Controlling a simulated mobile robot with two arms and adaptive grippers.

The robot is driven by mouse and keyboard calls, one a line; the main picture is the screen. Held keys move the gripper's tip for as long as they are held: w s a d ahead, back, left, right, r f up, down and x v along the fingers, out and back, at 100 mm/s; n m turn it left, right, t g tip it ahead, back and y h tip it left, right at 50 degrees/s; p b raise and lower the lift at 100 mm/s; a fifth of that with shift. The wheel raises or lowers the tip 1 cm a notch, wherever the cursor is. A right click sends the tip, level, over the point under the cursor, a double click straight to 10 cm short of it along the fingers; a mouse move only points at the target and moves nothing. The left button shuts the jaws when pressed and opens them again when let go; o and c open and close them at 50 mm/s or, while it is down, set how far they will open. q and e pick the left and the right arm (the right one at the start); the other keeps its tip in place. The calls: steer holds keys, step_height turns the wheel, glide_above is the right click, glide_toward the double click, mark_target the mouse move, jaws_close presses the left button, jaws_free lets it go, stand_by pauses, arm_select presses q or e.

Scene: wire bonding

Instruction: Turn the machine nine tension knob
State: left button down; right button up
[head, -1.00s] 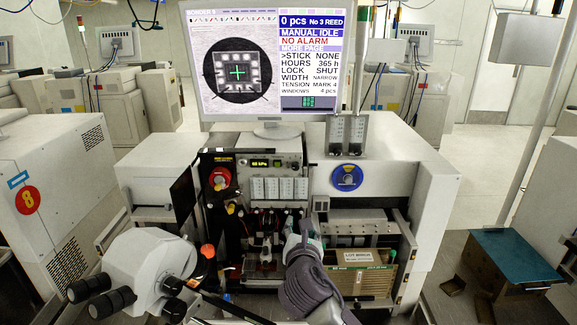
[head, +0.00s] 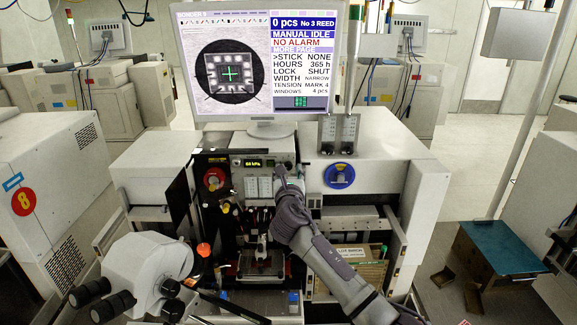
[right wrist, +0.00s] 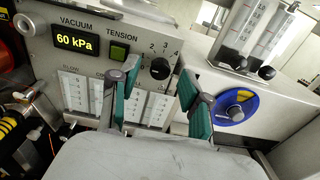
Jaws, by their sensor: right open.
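The tension knob (right wrist: 160,68) is a small black dial on the grey front panel, under the word TENSION with marks around it. I cannot tell which mark it points at. My right gripper (right wrist: 157,80) is open, its two green-padded fingers on either side of the knob in the picture, with nothing between them. I cannot tell whether they touch it. My left gripper is not in view.
Beside the knob are a green button (right wrist: 118,51) and a vacuum display (right wrist: 76,40) reading 60 kPa. A blue dial (right wrist: 236,106) is to the right. The monitor (head: 258,60) reads TENSION MARK 4. A white microscope (head: 150,265) stands front left.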

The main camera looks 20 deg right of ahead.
steer(key=shift+x, duration=0.8)
jaws_close()
